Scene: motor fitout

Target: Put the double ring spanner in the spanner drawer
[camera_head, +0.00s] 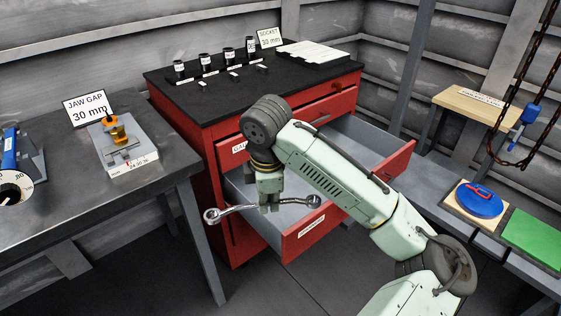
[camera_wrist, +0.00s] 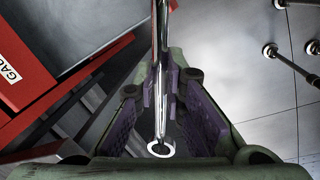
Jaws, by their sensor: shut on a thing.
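The double ring spanner (camera_head: 236,210) is a chrome bar with a ring at each end. My gripper (camera_head: 268,207) is shut around its middle and points down. In the wrist view the shaft (camera_wrist: 161,70) runs between the purple pads of my gripper (camera_wrist: 160,112), with one ring (camera_wrist: 160,149) toward the bottom. An open red drawer (camera_head: 305,235) with a grey inside and a small unreadable front label is below; in the head view the spanner overlaps its left front part, one ring showing left of it. The height between them is unclear. My arm hides much of the drawer.
The red cabinet (camera_head: 222,130) has a shut drawer labelled "GA..." (camera_head: 240,147) above the open one. Sockets (camera_head: 204,62) stand on its black top. A bench (camera_head: 60,205) with a jaw-gap gauge (camera_head: 120,145) is left; another bench with a blue disc (camera_head: 478,200) is right.

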